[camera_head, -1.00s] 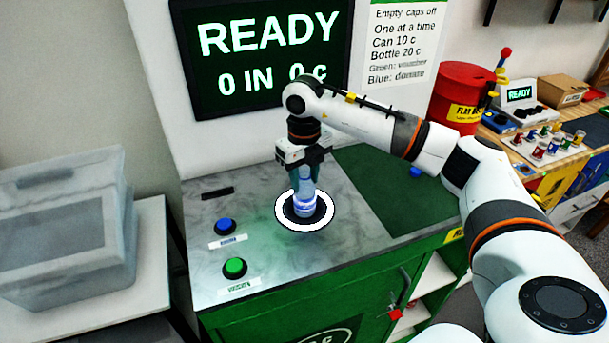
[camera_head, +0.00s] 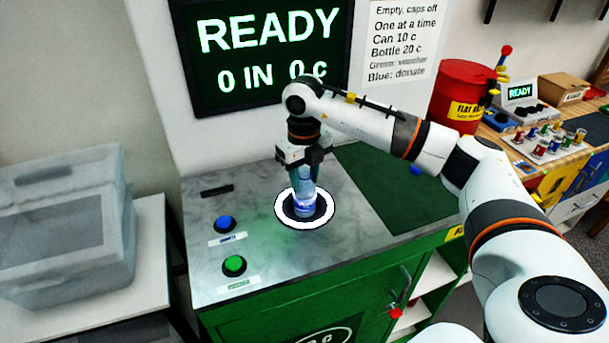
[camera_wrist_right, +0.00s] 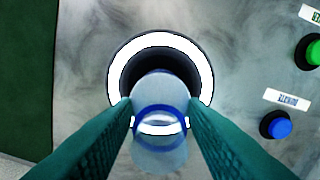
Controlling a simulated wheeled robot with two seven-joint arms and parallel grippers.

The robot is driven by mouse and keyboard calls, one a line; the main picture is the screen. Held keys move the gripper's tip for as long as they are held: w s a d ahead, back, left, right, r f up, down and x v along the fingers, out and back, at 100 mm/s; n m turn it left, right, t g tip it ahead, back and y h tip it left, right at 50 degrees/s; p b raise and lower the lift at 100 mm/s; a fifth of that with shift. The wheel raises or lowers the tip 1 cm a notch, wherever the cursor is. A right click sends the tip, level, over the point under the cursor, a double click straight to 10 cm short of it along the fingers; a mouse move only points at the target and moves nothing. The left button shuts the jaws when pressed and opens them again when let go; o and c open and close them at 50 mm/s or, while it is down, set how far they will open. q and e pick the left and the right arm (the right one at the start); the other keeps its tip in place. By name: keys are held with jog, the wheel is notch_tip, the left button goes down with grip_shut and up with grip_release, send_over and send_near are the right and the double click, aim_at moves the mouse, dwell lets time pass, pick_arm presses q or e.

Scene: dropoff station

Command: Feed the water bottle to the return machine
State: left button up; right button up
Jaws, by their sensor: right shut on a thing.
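The water bottle (camera_head: 304,186) is clear with a blue band and stands upright at the white-ringed round opening (camera_head: 282,211) of the return machine (camera_head: 205,269). In the right wrist view the bottle (camera_wrist_right: 160,148) is between the two green fingers, and its far end is within the dark hole inside the white ring (camera_wrist_right: 203,62). My right gripper (camera_head: 304,172) is shut on the bottle, above the opening. How deep the bottle's lower end sits is hard to tell. My left gripper is not in view.
A blue button (camera_head: 225,224) and a green button (camera_head: 234,265) are left of the opening. A screen (camera_head: 262,50) behind reads READY, 0 IN, 0 c. A grey lidded bin (camera_head: 65,230) stands at left. A red drum (camera_head: 462,95) stands at back right.

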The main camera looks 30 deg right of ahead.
aim_at(304, 187)
jog(key=shift+f+b, duration=1.15)
jog(key=shift+f, duration=0.5)
jog(key=o, duration=1.6)
jog(key=shift+o, duration=0.2)
notch_tip(304, 187, up, 8)
jog(key=p, duration=0.5)
jog(key=shift+f, duration=0.25)
